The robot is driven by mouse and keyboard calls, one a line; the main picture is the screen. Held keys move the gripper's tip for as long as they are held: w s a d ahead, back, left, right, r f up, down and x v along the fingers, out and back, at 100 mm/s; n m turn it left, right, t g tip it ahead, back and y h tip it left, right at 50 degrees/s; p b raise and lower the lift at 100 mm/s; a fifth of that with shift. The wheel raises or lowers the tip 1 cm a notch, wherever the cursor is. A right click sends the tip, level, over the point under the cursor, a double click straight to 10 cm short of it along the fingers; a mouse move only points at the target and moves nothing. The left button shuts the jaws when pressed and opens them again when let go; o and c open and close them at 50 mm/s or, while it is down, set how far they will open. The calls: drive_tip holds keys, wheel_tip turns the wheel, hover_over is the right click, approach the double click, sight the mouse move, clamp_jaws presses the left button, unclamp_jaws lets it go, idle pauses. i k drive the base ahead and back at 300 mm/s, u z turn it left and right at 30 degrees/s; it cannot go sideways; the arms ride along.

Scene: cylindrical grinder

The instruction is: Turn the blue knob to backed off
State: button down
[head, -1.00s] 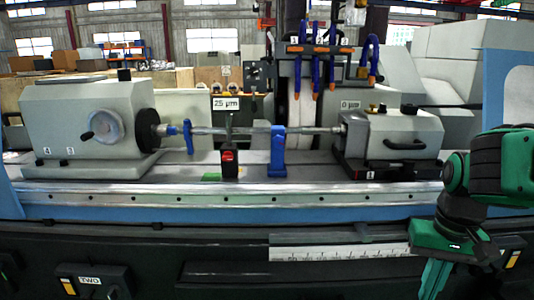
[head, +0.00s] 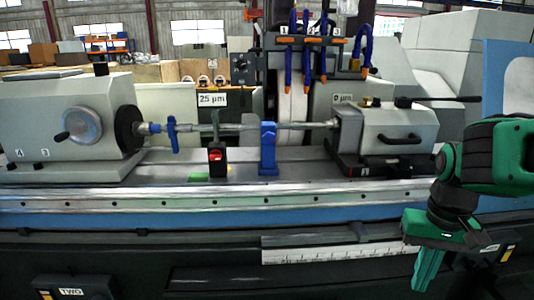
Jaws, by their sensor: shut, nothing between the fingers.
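No part is clearly marked as the blue knob. The blue parts in the head view are a blue clamp piece (head: 172,134) on the left of the horizontal shaft, a blue upright support (head: 268,150) at the shaft's middle, and blue hoses above. Any knob on the support is too small to make out. My green gripper (head: 427,272) hangs at the lower right, fingers pointing down and shut, empty. It is in front of the machine's lower front, well right of and lower in the picture than the blue support, touching nothing visible.
The grey headstock (head: 70,115) with its handwheel stands left, the tailstock (head: 398,135) with a black handle right. A black block with a red front (head: 217,160) stands beside the blue support. A rail (head: 230,197) and white ruler strip (head: 335,252) run along the front.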

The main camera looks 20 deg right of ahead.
sight(269, 138)
drive_tip(key=z, duration=1.2)
drive_tip(key=k, duration=1.35)
drive_tip(key=u, duration=0.95)
drive_tip(key=i, duration=1)
drive_tip(key=z, duration=0.05)
